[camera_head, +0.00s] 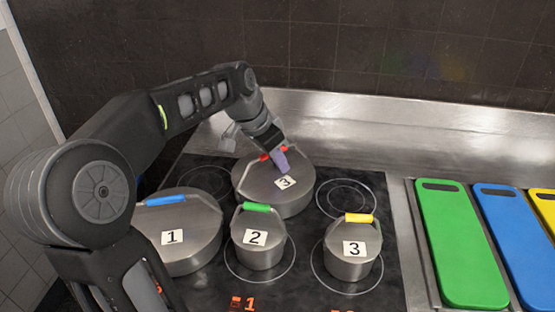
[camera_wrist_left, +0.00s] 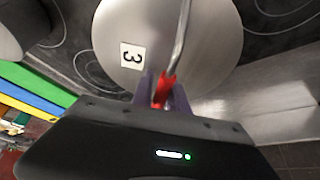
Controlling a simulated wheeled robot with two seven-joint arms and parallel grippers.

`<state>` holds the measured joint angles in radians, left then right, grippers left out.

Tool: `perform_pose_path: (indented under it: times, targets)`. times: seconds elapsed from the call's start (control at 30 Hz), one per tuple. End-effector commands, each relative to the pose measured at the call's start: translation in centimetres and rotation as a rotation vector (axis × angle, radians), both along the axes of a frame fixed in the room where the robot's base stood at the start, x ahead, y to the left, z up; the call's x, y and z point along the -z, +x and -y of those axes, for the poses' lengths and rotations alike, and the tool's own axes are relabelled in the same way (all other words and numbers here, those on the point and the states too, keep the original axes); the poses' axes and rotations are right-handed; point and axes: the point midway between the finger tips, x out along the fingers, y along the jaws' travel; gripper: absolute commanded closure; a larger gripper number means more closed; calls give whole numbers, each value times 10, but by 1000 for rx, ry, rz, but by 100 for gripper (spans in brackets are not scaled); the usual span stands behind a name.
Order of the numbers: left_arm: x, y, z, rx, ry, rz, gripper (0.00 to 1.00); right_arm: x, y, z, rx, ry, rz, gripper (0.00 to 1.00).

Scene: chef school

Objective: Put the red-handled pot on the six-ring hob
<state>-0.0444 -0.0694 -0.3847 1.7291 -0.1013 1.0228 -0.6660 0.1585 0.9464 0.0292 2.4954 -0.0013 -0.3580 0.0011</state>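The red-handled pot (camera_head: 262,189) is a wide steel pot with a lid and a label 3. It stands at the back middle of the black six-ring hob (camera_head: 205,290), upright as far as I can see. It fills much of the left wrist view (camera_wrist_left: 200,40). My left gripper (camera_head: 280,161) reaches down over its lid. In the left wrist view the purple fingers (camera_wrist_left: 164,92) lie on both sides of the red handle, close against it, and appear shut on it. The fingers and arm hide part of the handle. My right gripper is not in view.
Pot 1 with a blue handle (camera_head: 190,240), pot 2 with a green handle (camera_head: 258,252) and a small yellow-handled pot (camera_head: 351,252) stand in front on the hob. The back right ring (camera_head: 346,199) is free. Green (camera_head: 459,245) and blue boards (camera_head: 513,235) lie at right.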

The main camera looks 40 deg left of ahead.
Motion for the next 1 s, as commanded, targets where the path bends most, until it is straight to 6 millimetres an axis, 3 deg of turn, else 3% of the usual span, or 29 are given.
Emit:
perform_pose_path:
  times: [0.17, 0.57, 0.77, 1.0]
  targets:
    - [0, 0, 0, 0, 0, -1, 65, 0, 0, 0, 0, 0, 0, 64]
    - [-6, -1, -1, 0, 1, 1, 64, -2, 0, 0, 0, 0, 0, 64]
    - [-32, -12, -4, -2, 1, 4, 64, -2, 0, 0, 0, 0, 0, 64]
    - [-79, -32, -10, -1, 1, 3, 64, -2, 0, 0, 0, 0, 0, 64]
